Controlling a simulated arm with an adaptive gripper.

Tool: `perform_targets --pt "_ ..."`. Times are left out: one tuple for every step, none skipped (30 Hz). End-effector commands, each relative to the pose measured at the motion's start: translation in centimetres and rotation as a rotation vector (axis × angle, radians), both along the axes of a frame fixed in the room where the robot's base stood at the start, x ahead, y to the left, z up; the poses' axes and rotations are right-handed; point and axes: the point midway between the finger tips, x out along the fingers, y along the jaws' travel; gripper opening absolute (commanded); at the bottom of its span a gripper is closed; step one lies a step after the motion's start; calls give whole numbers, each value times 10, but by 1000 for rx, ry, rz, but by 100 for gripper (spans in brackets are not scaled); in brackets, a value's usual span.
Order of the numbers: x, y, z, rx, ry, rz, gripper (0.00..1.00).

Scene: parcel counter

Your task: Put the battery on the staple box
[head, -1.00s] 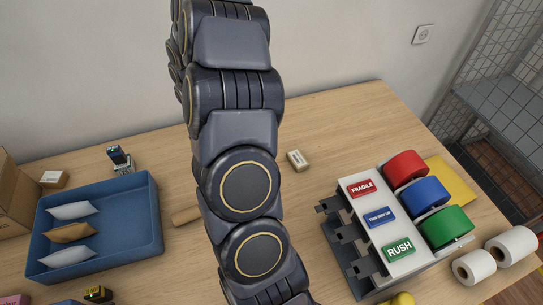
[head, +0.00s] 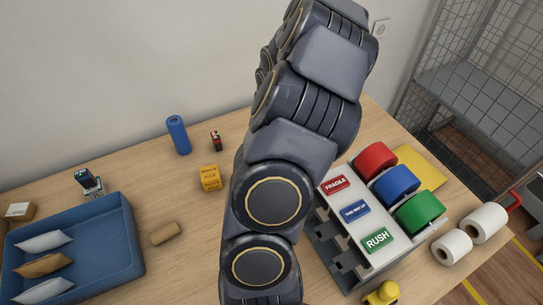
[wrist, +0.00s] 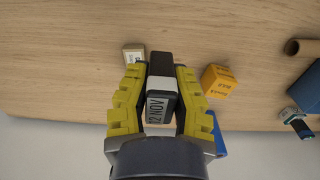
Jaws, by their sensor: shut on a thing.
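My gripper (wrist: 160,85), with yellow fingers, is shut on a dark block with a pale section and a face reading "12 NOV" (wrist: 160,106). It looks like a date stamp rather than a battery. A small black thing with a red top (head: 215,140) stands on the counter and may be the battery; part of it seems to show beside the right finger in the wrist view. A small cream box (wrist: 132,54), possibly the staple box, lies beyond the left fingertip. An orange printed box (head: 210,178) is right of the gripper in the wrist view (wrist: 219,81). Its print is unclear.
A blue cylinder (head: 178,135) stands behind the orange box. A brown roll (head: 165,233) lies beside the blue tray (head: 125,225) of pouches. A label rack (head: 348,225) with tape rolls is at right. My arm hides the counter's middle.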

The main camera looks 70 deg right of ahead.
Motion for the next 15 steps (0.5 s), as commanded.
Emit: perform_targets --pt "4 -9 -5 0 -1 1 0" --pt "6 -14 -8 1 -2 1 0" --pt "8 -22 -11 -2 -1 0 0" --pt "10 -27 -13 -4 -2 2 0" --pt "12 -32 -15 -2 -2 2 0" --pt "13 -38 -18 -2 -2 1 0" --pt "14 -43 -21 -1 1 -1 0" --pt "15 -46 -27 3 1 2 0" --pt "17 -51 -34 3 1 1 0" --pt "18 -55 -40 1 1 0 0" --pt "19 -59 -45 1 3 1 0" --pt "21 -64 -51 2 2 2 0" --pt "22 -67 -55 1 1 3 0" --pt "23 -71 -59 0 1 0 0" --pt "24 -75 -64 0 3 1 0"
